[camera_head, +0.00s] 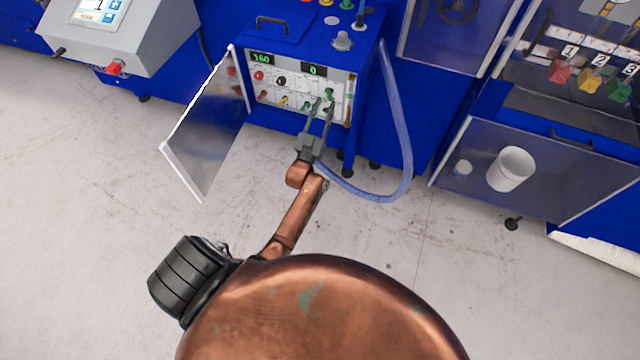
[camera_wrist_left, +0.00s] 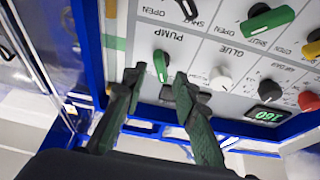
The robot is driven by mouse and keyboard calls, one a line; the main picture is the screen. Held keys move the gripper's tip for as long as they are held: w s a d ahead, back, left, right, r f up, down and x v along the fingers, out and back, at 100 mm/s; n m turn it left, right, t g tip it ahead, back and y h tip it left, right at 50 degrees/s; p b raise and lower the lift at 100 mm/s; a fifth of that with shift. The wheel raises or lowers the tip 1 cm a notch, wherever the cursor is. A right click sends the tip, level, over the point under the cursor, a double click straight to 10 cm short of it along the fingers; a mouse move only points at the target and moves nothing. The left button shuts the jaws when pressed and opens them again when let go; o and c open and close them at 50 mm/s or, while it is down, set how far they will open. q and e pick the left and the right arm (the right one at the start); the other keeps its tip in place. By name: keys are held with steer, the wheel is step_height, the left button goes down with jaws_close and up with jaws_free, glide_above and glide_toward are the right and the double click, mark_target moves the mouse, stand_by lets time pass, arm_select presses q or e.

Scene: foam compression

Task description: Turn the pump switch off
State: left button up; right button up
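The pump switch is a small green knob (camera_wrist_left: 160,65) beside the upside-down PUMP label in the left wrist view. Its grip bar runs nearly upright in that picture. It also shows as a green spot on the panel in the head view (camera_head: 329,93). My left gripper (camera_head: 323,104) is at the panel with its fingers apart. In the left wrist view its fingertips (camera_wrist_left: 157,78) lie on either side of the knob, with a gap visible between them and it. I cannot tell how deep they reach. My right gripper is not in view.
The control panel (camera_head: 297,84) holds several other knobs, including a larger green one (camera_wrist_left: 267,20) and a white one (camera_wrist_left: 220,78). A transparent door (camera_head: 205,135) hangs open on its left. A clear hose (camera_head: 398,125) loops on its right.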

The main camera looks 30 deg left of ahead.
arm_select(q)
steer(key=s+d+f+g+h, duration=0.1)
steer(key=s+f, duration=0.3)
steer(key=f, duration=0.6)
steer(key=s+d+f+m+g+h, duration=0.1)
steer(key=s+d+f+g, duration=0.2)
steer(key=f, duration=0.7)
steer(key=s+d+f+m+g+h+p, duration=0.1)
steer(key=s+f+g, duration=0.2)
steer(key=f, duration=0.7)
steer(key=shift+s+d+f+h, duration=0.3)
steer(key=shift+s+d+f, duration=0.1)
steer(key=shift+s, duration=0.45)
steer(key=shift+r, duration=0.1)
steer(key=n+t+y+b, duration=0.2)
steer(key=n+t+y, duration=0.3)
steer(key=n+y, duration=0.3)
glide_toward(328, 97)
steer(key=w+a+r+n, duration=0.1)
steer(key=w, duration=0.1)
steer(key=shift+h, duration=0.4)
steer(key=x, duration=0.5)
steer(key=shift+w+a+r, duration=0.2)
steer(key=shift+w, duration=0.05)
steer(key=shift+w+a+r, duration=0.2)
steer(key=shift+w+a, duration=0.05)
steer(key=shift+w, duration=0.35)
steer(key=shift+c, duration=0.4)
